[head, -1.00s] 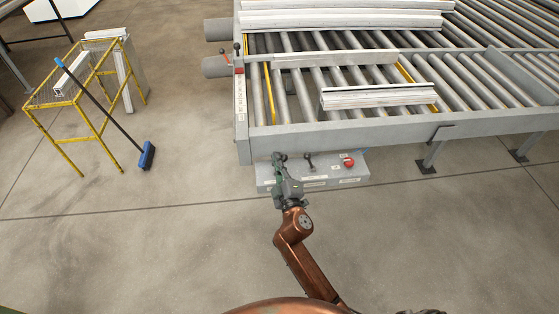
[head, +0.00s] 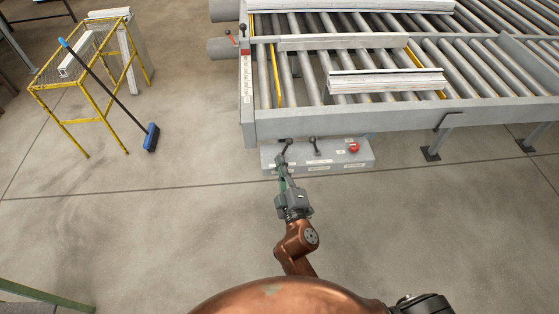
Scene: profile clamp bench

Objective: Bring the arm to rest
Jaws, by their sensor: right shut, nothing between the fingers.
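My right gripper (head: 282,163) is shut and empty. It points away from me, in front of the left end of a grey control box (head: 330,165). In the picture its tips end just below a dark-knobbed left lever (head: 287,145); I cannot tell whether they touch it. A second lever (head: 316,143) and a red button (head: 353,147) sit further right on the box. My copper-coloured right arm reaches up from the bottom of the picture. My left gripper is not in view.
The roller bench (head: 400,122) stands behind the box, bearing a pale profile (head: 390,82). A yellow-framed stand (head: 80,120) with a blue broom (head: 151,137) leaning on it is at the left. A green rail (head: 45,296) is at bottom left. The floor between is clear.

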